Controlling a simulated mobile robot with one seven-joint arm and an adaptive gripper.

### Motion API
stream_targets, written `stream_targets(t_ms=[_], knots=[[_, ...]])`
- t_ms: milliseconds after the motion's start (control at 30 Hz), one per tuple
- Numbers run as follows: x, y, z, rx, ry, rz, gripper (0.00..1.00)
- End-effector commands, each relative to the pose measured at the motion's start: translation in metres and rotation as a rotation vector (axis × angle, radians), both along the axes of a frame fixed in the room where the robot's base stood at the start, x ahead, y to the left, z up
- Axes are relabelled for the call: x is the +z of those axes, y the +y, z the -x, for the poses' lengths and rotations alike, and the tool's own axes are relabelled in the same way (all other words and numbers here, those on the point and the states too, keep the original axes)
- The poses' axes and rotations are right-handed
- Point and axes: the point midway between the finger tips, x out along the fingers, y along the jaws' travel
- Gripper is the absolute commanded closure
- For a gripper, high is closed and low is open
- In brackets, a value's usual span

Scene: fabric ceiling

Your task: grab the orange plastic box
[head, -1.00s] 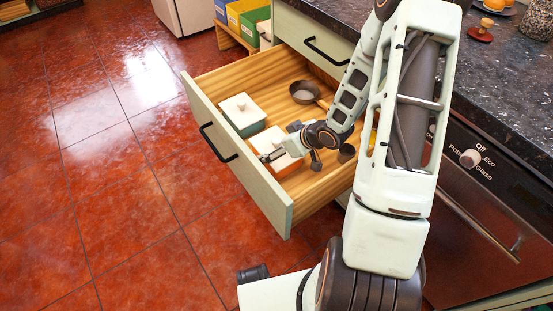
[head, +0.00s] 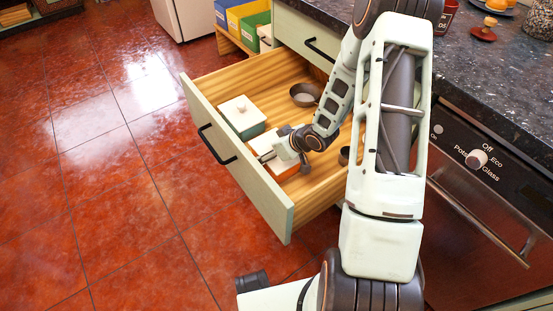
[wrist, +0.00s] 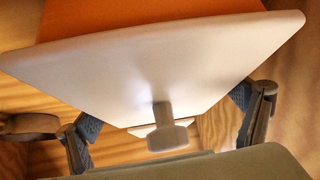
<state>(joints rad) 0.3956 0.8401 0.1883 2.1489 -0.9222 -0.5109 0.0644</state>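The orange plastic box (head: 288,170) with a white lid sits in the open drawer, partly covered by my gripper (head: 272,154). In the wrist view, its white lid (wrist: 150,75) with a small knob fills much of the picture, and the orange side (wrist: 140,12) shows behind the lid. My gripper's two dark fingers (wrist: 168,117) are wide apart, one near each side edge of the lid. I cannot tell whether the pads touch it.
The wooden drawer (head: 315,205) also holds a green box with a white lid (head: 242,115) and a dark round pan (head: 304,95). Another small dark cup lies near my arm. The dark countertop (head: 485,60) and the oven front (head: 475,190) stand at the right. Red floor lies left.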

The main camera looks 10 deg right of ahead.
Motion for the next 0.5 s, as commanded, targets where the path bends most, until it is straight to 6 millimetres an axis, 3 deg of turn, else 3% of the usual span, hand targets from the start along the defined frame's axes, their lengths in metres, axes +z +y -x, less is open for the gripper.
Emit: stream_targets(t_ms=[67,400,500], knots=[[-0.0001,0.0000,0.0001,0.000,0.000,0.000,0.31],[-0.0007,0.0005,0.0007,0.001,0.002,-0.001,0.68],[-0.0002,0.0007,0.0004,0.002,0.000,-0.001,0.69]])
